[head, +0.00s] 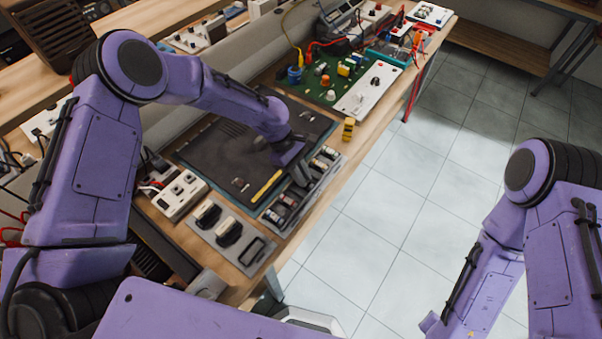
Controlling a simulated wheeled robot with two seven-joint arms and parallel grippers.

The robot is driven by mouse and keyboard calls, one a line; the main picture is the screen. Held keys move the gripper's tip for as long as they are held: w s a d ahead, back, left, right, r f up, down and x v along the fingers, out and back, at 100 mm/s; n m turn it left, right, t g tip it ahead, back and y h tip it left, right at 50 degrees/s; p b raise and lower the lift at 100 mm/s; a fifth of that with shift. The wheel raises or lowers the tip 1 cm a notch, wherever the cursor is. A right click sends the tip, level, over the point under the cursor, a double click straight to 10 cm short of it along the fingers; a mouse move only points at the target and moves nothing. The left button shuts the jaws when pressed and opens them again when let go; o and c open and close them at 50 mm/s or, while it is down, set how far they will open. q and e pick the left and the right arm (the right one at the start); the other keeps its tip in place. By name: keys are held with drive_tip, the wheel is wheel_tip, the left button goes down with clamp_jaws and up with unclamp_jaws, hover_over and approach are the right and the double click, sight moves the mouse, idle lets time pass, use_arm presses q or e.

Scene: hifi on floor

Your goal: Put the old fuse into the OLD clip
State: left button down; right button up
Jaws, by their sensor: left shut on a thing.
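My left gripper (299,174) reaches down from the left, over the near edge of the dark mat and at the grey rack (330,178). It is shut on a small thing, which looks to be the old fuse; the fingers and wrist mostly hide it. The rack runs along the bench's front edge and has several clips with small cylindrical parts. I cannot read its labels or tell which clip is OLD. My right arm is at the right over the floor; its gripper is out of view.
A dark mat (222,150) lies under my left arm, with a yellow stick (266,186) on it. A white socket box (180,195) and a grey panel with black handles (229,236) stand nearer. A green board (325,82) and a yellow block (348,129) are farther back.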

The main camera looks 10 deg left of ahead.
use_arm(q)
drive_tip(key=c, duration=1)
unclamp_jaws()
drive_tip(key=shift+c, duration=0.2)
drive_tip(key=b+v, duration=0.2)
drive_tip(key=v, duration=0.8)
drive_tip(key=shift+r, duration=0.2)
drive_tip(key=shift+w, duration=0.1)
